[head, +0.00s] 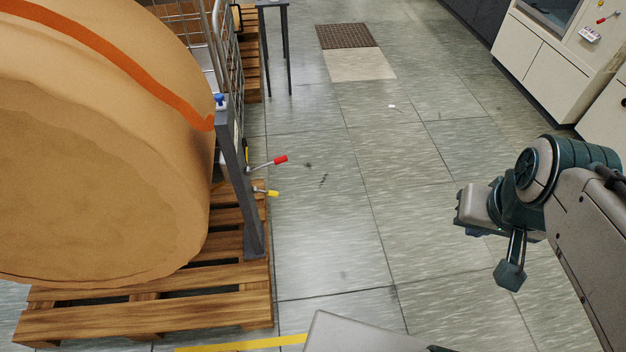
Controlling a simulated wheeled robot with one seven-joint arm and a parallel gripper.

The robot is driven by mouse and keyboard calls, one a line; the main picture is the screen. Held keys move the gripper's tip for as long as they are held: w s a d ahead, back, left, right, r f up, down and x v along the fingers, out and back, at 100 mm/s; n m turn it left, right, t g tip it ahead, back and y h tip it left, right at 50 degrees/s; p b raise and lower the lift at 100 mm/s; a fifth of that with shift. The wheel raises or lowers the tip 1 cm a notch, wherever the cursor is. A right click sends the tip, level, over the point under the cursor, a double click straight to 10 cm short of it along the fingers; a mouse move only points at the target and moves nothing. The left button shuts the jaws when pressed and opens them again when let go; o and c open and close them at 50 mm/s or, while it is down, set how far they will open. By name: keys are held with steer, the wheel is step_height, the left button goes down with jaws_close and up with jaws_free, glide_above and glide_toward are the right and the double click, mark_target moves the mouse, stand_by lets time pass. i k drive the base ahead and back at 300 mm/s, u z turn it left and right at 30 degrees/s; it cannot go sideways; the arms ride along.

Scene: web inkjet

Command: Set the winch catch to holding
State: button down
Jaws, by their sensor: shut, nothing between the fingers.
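A grey post (240,185) stands at the right side of a wooden pallet, beside a large brown roll (95,180). An orange strap (120,60) runs over the roll down toward the post. A red-handled lever (279,160) and, below it, a shorter yellow-handled lever (272,193) stick out to the right of the post. A blue knob (220,99) sits at its top. The winch body is mostly hidden behind the post, and I cannot tell which lever is the catch. My gripper (510,276) is shut and empty, well right of the levers, above open floor.
The wooden pallet (150,318) fills the lower left. A wire cage (225,50) and a dark-legged table (275,45) stand behind the roll. Pale cabinets (545,60) line the upper right. The tiled floor between post and arm is clear.

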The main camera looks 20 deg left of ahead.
mark_target(256, 189)
steer(key=z, duration=0.3)
steer(key=i, duration=0.6)
steer(key=u, duration=0.55)
steer(key=i, duration=0.65)
steer(key=u, duration=0.75)
